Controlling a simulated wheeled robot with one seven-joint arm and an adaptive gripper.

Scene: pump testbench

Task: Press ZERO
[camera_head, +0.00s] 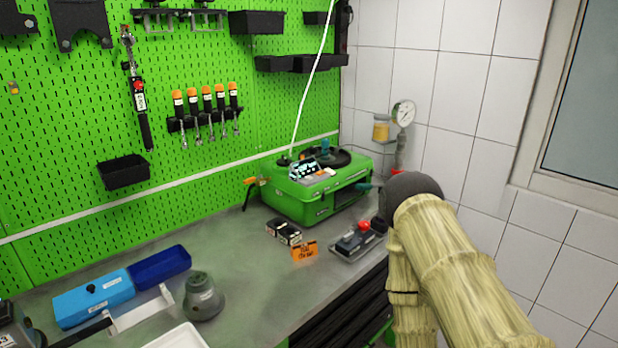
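A green pump tester (318,192) stands on the bench against the back corner. A small lit display panel (305,169) sits on its top, with small keys beside it too small to read. I cannot make out a ZERO label anywhere. A dark control box (358,240) with a red button (364,226) lies on the bench in front of the tester, to the right. My arm in its pale yellow sleeve comes in from the lower right, close beside this box. My gripper does not show.
A small black box (284,231) and an orange sign (304,252) stand before the tester. Blue trays (160,267) and a grey round-bodied object (203,297) are on the left. A white hose (308,85) rises from the tester. The bench middle is clear.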

